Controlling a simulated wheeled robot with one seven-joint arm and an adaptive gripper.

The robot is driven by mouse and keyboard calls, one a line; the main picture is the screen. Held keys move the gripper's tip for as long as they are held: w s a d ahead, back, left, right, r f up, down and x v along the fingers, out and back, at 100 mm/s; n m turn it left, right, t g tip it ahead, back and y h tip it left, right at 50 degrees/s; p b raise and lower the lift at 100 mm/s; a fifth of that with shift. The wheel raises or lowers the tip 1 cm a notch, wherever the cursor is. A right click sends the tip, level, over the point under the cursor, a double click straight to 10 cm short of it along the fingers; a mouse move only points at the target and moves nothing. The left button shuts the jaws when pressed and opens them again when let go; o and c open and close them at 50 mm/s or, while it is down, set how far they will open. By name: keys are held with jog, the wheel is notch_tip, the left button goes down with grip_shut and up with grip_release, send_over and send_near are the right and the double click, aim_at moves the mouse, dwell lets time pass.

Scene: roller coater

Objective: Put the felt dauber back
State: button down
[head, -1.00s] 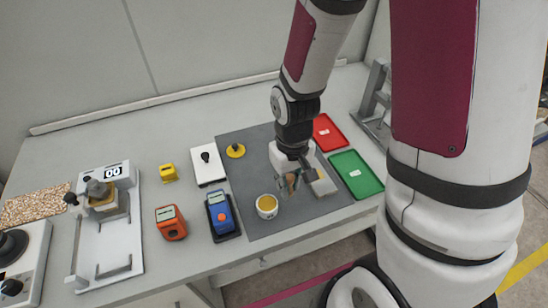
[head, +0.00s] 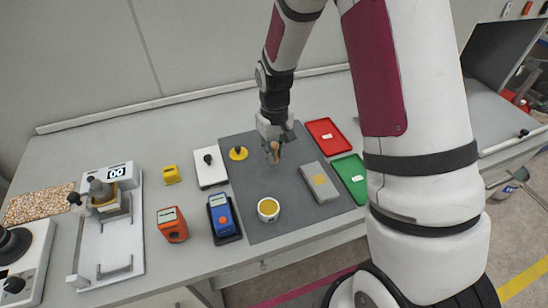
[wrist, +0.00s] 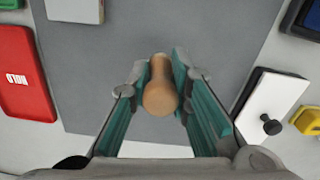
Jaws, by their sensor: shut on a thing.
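The felt dauber shows as a rounded wooden handle (wrist: 160,88) between the teal fingers in the wrist view; its felt end is hidden. My gripper (head: 274,152) is shut on the dauber and holds it over the back part of the grey mat (head: 285,205). An open jar with yellow contents (head: 268,208) stands on the front of the mat. A yellow disc with a black knob (head: 238,153), perhaps the jar's lid, lies at the mat's left edge, left of my gripper.
Red (head: 325,135) and green (head: 352,178) trays lie to the right. A white plate (head: 209,168), blue device (head: 222,217) and orange device (head: 172,224) stand left. The mat's middle is clear.

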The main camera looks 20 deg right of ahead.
jog(key=shift+w+f, duration=0.2)
jog(key=shift+w, duration=0.2)
jog(key=shift+f+p, duration=0.4)
jog(key=shift+f, duration=1.2)
jog(key=shift+f, duration=0.15)
jog(key=c, duration=1.5)
grip_release()
